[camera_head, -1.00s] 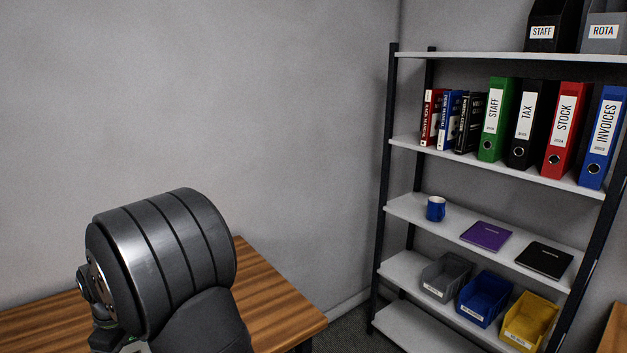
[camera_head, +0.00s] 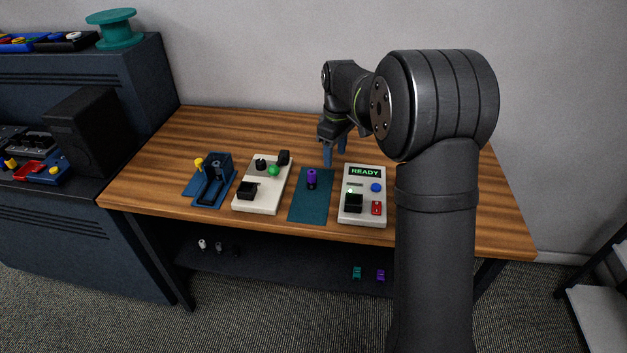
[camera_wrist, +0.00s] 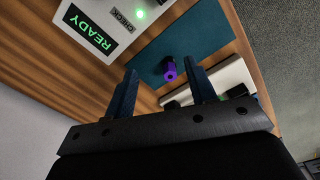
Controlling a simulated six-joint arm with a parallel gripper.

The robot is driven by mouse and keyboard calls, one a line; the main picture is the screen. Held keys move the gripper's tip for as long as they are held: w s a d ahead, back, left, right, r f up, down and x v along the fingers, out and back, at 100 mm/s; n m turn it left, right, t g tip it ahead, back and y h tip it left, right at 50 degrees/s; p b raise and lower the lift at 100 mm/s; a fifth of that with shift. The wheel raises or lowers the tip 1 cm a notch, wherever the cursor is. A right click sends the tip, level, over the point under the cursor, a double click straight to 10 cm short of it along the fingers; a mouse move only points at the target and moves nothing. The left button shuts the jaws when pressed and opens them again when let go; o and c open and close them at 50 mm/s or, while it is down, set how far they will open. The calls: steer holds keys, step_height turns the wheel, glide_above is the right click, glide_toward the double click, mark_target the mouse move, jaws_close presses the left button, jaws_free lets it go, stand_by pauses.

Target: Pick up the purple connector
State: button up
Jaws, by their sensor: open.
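The purple connector (camera_head: 311,177) stands on the teal mat (camera_head: 309,211) on the wooden table, with a dark part at its base. In the wrist view the purple connector (camera_wrist: 170,70) lies ahead of my gripper, between the lines of the two fingers. My gripper (camera_head: 336,158) is open and empty, above the table just behind and right of the connector. Its two blue fingers (camera_wrist: 163,85) show apart in the wrist view, and neither appears to touch the connector.
Right of the mat is a white box (camera_head: 350,214) with a lit READY display. Left are a white panel (camera_head: 244,206) with black and green parts and a blue holder (camera_head: 197,188) with a yellow-topped piece. A purple piece (camera_head: 381,276) and a teal piece (camera_head: 356,273) lie on the lower shelf.

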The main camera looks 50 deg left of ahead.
mark_target(312, 172)
steer(key=s+a+r+n, duration=0.2)
steer(key=a+r+n, duration=0.15)
steer(key=a, duration=0.25)
steer(key=shift+m, duration=0.25)
steer(key=f, duration=1.1)
steer(key=shift+a+f, duration=0.3)
steer(key=shift+s+a+f, duration=0.1)
steer(key=shift+a+f, duration=0.05)
steer(key=shift+f, duration=1.2)
steer(key=shift+s+a+f, duration=0.1)
steer(key=shift+f, duration=1.25)
steer(key=c, duration=1.1)
